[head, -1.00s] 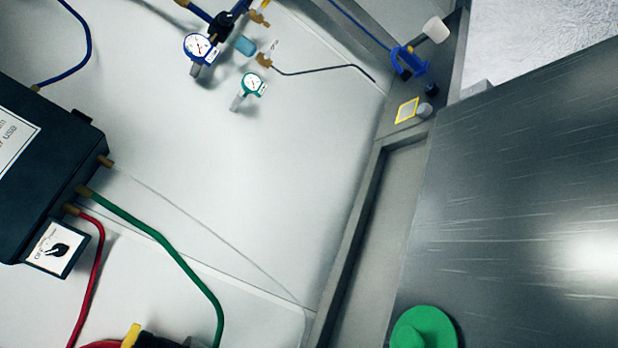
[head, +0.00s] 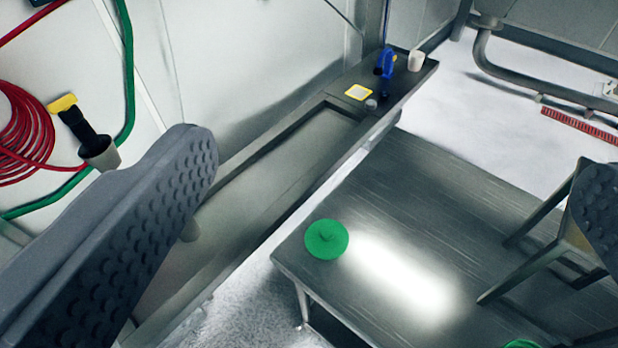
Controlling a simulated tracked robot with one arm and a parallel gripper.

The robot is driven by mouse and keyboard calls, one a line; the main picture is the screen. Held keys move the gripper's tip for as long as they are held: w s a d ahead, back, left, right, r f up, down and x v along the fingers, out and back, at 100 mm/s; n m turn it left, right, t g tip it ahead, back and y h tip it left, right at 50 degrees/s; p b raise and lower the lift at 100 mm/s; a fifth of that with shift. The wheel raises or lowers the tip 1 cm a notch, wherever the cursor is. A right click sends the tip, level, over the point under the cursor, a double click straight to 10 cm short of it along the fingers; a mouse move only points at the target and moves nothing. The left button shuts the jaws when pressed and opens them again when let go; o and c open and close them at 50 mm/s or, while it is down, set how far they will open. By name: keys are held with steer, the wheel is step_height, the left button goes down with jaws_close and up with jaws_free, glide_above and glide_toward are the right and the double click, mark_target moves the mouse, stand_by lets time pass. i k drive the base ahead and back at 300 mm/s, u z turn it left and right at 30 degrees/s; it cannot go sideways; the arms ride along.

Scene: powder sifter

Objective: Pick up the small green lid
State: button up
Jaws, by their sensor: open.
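My gripper (head: 392,170) is open and empty, with one ridged grey finger large at the left and the other at the right edge. The round lid appears between the fingers in the picture, beyond them and not touched.
A metal ledge (head: 235,190) runs along the wall, with a blue fitting (head: 385,62) and a white cup-like thing (head: 416,60) at its far end. A metal frame (head: 545,215) stands at the right. A red hose coil (head: 22,135) hangs at left.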

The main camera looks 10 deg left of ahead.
mark_target(326, 238)
steer(key=z, duration=1.05)
steer(key=k, duration=0.65)
